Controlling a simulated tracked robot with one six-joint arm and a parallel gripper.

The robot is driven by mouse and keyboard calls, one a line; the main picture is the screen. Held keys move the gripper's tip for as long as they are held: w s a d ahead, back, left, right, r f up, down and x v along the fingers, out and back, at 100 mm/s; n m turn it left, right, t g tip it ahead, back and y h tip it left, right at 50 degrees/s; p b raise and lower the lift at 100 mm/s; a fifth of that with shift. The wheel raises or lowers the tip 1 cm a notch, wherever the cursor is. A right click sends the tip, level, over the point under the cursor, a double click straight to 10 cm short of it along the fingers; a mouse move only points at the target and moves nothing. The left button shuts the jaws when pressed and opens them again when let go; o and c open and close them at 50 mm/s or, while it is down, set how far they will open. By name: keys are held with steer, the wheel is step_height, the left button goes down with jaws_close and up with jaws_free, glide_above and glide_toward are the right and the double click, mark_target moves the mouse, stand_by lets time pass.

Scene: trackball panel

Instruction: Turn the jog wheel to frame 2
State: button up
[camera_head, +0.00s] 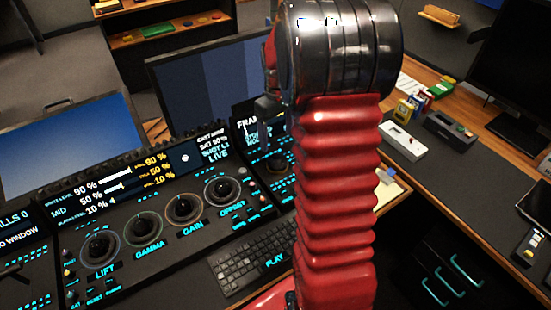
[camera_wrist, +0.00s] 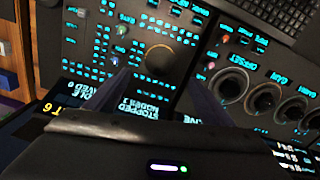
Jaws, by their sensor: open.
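The jog wheel (camera_wrist: 160,60) appears in the wrist view as a dark disc with a thin brownish ring, on a black panel with rows of cyan-lit keys. My gripper (camera_wrist: 160,74) is open, its two fingers apart on either side of the wheel's near part in the picture. Nothing is held; whether the fingers touch the wheel I cannot tell. In the head view my red arm hides most of this panel, and a grey part of my gripper (camera_head: 265,108) shows left of the arm. The panel's display (camera_head: 247,128) is partly hidden; its frame number is not readable.
A grading panel with several trackballs (camera_head: 184,208) stands left of my arm, its display reading LIVE. A keyboard (camera_head: 250,268) lies in front. Monitors (camera_head: 205,85) stand behind. A white box (camera_head: 402,141) and small items lie on the desk at right.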

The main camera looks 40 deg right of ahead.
mark_target(277, 161)
step_height(277, 161, down, 11)
steer(key=shift+r, duration=0.1)
stand_by(0.3)
steer(key=shift+c, duration=0.5)
steer(key=c, duration=0.9)
steer(key=shift+a, duration=0.2)
steer(key=shift+c, duration=0.2)
steer(key=shift+d, duration=0.1)
